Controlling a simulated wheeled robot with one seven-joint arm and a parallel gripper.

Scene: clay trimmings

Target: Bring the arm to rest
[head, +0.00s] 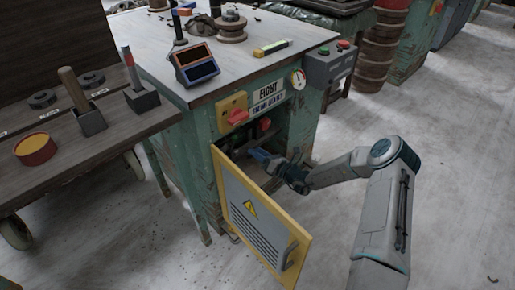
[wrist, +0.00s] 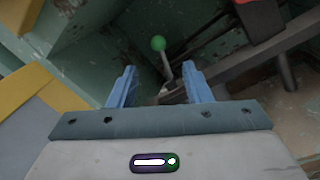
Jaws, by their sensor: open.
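My gripper (head: 266,158) is at the end of my arm, inside the open front of the green cabinet (head: 198,135), just past the yellow-edged door. In the wrist view my gripper (wrist: 158,88) has its two blue fingers apart. A lever with a green ball knob (wrist: 158,44) stands in the cabinet beyond the fingers; its lower stem shows close to the right finger. I cannot tell whether they touch. Nothing shows held between the fingers.
The cabinet door (head: 258,215) hangs open to the left of and below my arm. A wooden bench (head: 85,145) with tools and tins stands at the left. A grey control box (head: 330,65) juts out at the cabinet's right. The floor (head: 450,200) at the right is clear.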

